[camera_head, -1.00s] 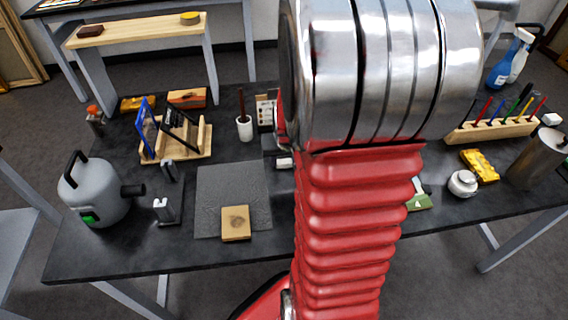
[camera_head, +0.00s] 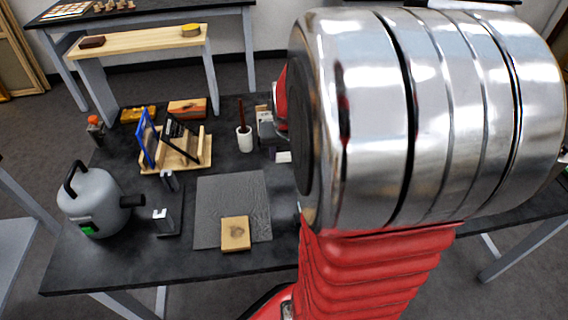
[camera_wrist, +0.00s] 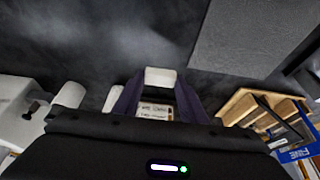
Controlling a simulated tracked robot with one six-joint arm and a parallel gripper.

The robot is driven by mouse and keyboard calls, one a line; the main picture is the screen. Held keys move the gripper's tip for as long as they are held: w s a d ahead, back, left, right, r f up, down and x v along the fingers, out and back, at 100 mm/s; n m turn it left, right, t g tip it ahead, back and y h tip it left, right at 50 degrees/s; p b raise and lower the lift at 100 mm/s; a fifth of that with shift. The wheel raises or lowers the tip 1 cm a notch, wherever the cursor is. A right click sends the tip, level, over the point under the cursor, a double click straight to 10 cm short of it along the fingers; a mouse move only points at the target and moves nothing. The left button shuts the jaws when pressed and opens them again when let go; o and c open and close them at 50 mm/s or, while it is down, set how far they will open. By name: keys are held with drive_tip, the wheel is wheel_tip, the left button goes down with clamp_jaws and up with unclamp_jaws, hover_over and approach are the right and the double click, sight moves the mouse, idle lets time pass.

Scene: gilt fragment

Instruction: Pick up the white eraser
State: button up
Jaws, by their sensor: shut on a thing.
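The white eraser (camera_wrist: 160,78) is a small pale block between the fingertips of my gripper (camera_wrist: 160,88) in the wrist view. The dark purplish fingers are closed on its sides. A small white block, seemingly the same eraser, also shows in the head view (camera_head: 284,157), just left of my arm's large metal joint. The gripper itself is mostly hidden behind the arm in the head view. A pale label with writing (camera_wrist: 155,110) shows below the eraser in the wrist view.
A grey mat (camera_head: 215,205) carries a tan block (camera_head: 235,233). A wooden rack (camera_head: 190,162) with dark and blue frames, a white pot (camera_head: 245,140) and a grey canister (camera_head: 93,203) stand on the black table. My arm hides the table's right part.

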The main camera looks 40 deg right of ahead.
drive_tip(key=shift+r, duration=1.5)
drive_tip(key=o, duration=0.5)
drive_tip(key=c, duration=0.3)
drive_tip(key=shift+c, duration=0.2)
drive_tip(key=shift+a+f, duration=0.1)
